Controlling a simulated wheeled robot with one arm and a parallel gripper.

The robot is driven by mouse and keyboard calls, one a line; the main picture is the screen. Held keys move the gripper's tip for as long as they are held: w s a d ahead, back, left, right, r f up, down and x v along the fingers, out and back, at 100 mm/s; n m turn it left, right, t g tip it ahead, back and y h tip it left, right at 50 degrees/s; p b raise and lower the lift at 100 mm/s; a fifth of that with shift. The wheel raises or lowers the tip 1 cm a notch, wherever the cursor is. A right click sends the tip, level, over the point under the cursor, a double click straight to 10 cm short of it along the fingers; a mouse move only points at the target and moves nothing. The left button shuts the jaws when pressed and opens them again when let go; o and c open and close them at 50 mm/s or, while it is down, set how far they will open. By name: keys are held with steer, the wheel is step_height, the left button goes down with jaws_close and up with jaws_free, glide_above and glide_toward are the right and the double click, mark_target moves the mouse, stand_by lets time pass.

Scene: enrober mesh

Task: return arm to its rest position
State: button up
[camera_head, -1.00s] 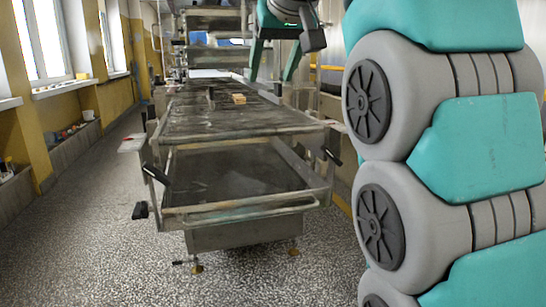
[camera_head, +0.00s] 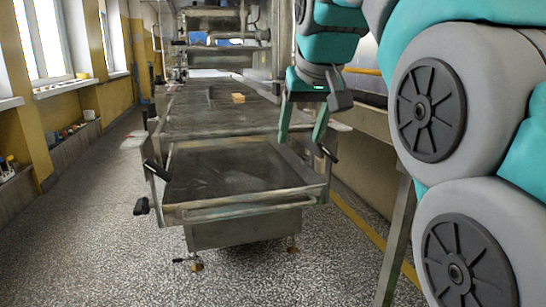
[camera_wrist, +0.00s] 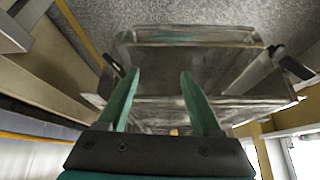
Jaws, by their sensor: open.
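My gripper (camera_head: 302,125) hangs over the right side of the enrober in the head view, with its two teal fingers pointing down. The fingers are apart and nothing is between them. The wrist view shows the same open gripper (camera_wrist: 158,85) above the machine's near end. My arm fills the right of the head view. The enrober's mesh belt (camera_head: 205,112) runs away from me, and a small tan block (camera_head: 239,98) lies on it, apart from the gripper.
The near tray (camera_head: 235,172) has a rail and black handles (camera_head: 156,171) sticking out at its sides. A metal table (camera_head: 365,118) stands to the right. Windows (camera_head: 50,40) and a ledge line the left wall. Speckled floor (camera_head: 100,235) is clear at left.

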steer(key=s+d+f+g, duration=0.2)
steer(key=s+d+f, duration=0.1)
steer(key=s+f, duration=0.7)
steer(key=s+d+f+m+g, duration=0.1)
steer(key=s+d+f+g, duration=0.2)
steer(key=s+f, duration=0.7)
steer(key=s+d+f+m+g+h, duration=0.1)
steer(key=s+d+f, duration=0.3)
steer(key=s+f, duration=0.6)
step_height(320, 180, down, 7)
steer(key=shift+s+r+g, duration=0.15)
steer(key=shift+s+g, duration=0.1)
steer(key=shift+g, duration=0.55)
